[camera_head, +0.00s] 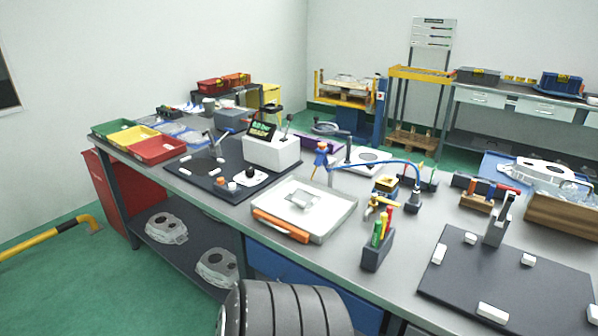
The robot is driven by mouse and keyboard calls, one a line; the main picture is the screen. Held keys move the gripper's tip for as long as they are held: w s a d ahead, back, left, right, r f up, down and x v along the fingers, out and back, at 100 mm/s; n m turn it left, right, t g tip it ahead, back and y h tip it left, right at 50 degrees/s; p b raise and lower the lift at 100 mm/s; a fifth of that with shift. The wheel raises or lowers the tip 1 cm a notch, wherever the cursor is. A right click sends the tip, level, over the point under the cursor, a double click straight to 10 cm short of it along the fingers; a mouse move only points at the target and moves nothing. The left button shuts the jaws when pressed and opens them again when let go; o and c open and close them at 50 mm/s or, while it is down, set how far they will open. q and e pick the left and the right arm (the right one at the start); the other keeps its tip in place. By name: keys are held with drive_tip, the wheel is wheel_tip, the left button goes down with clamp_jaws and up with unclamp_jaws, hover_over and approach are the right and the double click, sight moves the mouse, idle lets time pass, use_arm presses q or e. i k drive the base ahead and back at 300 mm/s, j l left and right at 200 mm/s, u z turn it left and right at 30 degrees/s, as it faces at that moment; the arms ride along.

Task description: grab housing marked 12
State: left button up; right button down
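No marking 12 can be read on any part from here. Two silver-grey cast housings with round openings rest on the dark lower shelf under the bench, one farther left (166,228) and one nearer (216,267). Another silver casting (540,168) lies at the right back of the bench. More pale castings (348,84) seem to lie on a pallet at the back; details are too small to tell. Neither of my grippers is in view.
A yellow rail (45,242) stands left. Green floor is clear at left.

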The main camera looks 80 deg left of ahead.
sight(163, 227)
drive_tip(key=u, duration=3.6)
drive_tip(key=i+j+u, duration=0.3)
drive_tip(key=i, duration=0.35)
drive_tip(key=i+j+u, duration=0.3)
drive_tip(key=i, duration=0.35)
drive_tip(key=i+u, duration=0.3)
drive_tip(key=i, duration=0.35)
drive_tip(key=i+j+z, duration=0.1)
drive_tip(key=i+z, duration=0.35)
drive_tip(key=i+j+z, duration=0.2)
drive_tip(key=i+z, duration=0.3)
